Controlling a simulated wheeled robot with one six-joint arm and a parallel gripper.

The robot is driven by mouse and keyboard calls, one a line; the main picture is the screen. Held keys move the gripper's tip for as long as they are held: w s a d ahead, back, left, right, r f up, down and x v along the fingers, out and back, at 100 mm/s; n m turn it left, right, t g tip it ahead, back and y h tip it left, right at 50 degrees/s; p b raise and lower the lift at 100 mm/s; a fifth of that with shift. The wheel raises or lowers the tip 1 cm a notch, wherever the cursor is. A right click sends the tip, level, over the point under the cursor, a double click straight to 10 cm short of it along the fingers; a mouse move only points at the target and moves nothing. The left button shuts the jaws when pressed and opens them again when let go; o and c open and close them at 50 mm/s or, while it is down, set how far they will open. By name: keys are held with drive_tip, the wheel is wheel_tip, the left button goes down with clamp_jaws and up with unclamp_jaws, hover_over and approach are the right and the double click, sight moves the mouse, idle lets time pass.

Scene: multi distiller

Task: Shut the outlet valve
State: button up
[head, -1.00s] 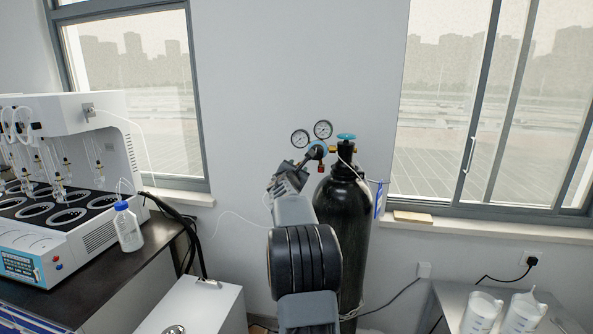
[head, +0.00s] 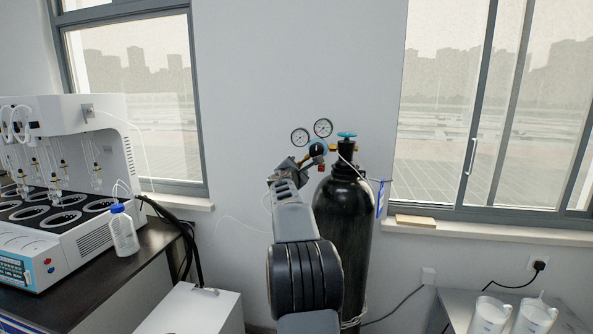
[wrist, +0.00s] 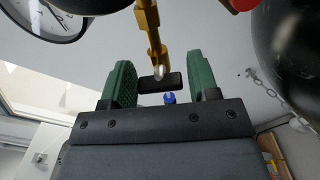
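A black gas cylinder (head: 343,225) stands against the wall with a teal handwheel (head: 347,135) on top. In the wrist view my gripper (wrist: 158,84) is open. A small black handle (wrist: 160,82), at the end of a brass fitting (wrist: 148,35), lies between the two green fingers, with gaps visible on both sides. One gauge (wrist: 50,18) shows at upper left.
A distiller (head: 70,215) and a blue-capped bottle (head: 122,232) stand on the bench at left. A white box (head: 190,310) is below my arm's left side. A metal table with white jugs (head: 490,315) is at lower right. A chain (wrist: 265,90) hangs beside the cylinder.

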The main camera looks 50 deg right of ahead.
drive_tip(key=shift+o, duration=1)
drive_tip(key=shift+a, duration=0.1)
drive_tip(key=shift+s+a+b, duration=0.25)
drive_tip(key=shift+a+b, duration=0.05)
drive_tip(key=shift+a, duration=0.05)
drive_tip(key=b+v, duration=0.3)
drive_tip(key=v, duration=0.9)
drive_tip(key=shift+s+a+b, duration=0.2)
drive_tip(key=shift+a+b, duration=0.2)
